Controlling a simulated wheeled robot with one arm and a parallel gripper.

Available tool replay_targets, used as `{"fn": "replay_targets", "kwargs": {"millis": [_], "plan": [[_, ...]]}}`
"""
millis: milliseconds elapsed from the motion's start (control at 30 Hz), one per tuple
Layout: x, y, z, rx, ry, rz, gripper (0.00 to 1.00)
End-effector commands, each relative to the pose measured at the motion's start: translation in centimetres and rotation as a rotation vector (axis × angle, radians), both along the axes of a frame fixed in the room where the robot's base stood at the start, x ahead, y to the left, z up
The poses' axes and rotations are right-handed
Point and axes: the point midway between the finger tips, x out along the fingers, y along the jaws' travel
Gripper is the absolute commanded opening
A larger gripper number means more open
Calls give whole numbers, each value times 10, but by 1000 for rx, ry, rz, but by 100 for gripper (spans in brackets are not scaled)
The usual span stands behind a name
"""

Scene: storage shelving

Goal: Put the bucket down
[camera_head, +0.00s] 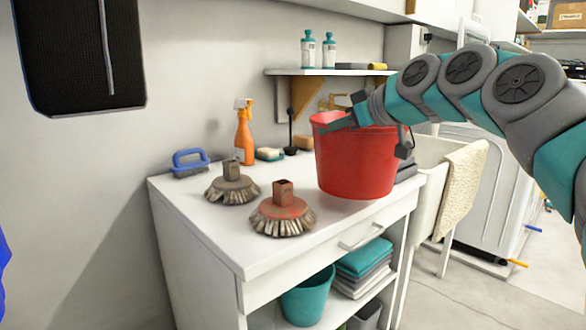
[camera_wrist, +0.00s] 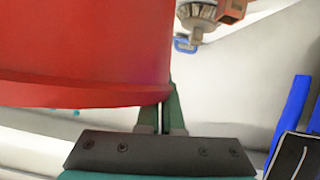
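A red bucket (camera_head: 355,162) is upright at the right end of the white counter (camera_head: 210,222). I cannot tell for certain whether its base touches the counter top. My gripper (camera_head: 342,123) is at the bucket's rim and appears shut on it. In the wrist view the bucket (camera_wrist: 85,45) fills the upper left, and my gripper's narrow green fingers (camera_wrist: 164,112) are close together at its edge. The bucket hides part of the fingers there.
Two round brushes (camera_head: 283,212) (camera_head: 232,187), a blue-handled brush (camera_head: 189,162) and an orange spray bottle (camera_head: 244,135) stand left of the bucket. A wall shelf (camera_head: 325,72) with bottles is above. The counter's front left is clear.

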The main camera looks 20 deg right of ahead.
Motion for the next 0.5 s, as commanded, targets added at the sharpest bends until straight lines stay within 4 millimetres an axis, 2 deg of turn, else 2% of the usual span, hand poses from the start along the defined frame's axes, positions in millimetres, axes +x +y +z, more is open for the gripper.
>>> {"fn": "replay_targets", "kwargs": {"millis": [200,500], "plan": [[46,-1,-5,-1,3,1,0],[105,-3,-9,0,1,0,0]]}}
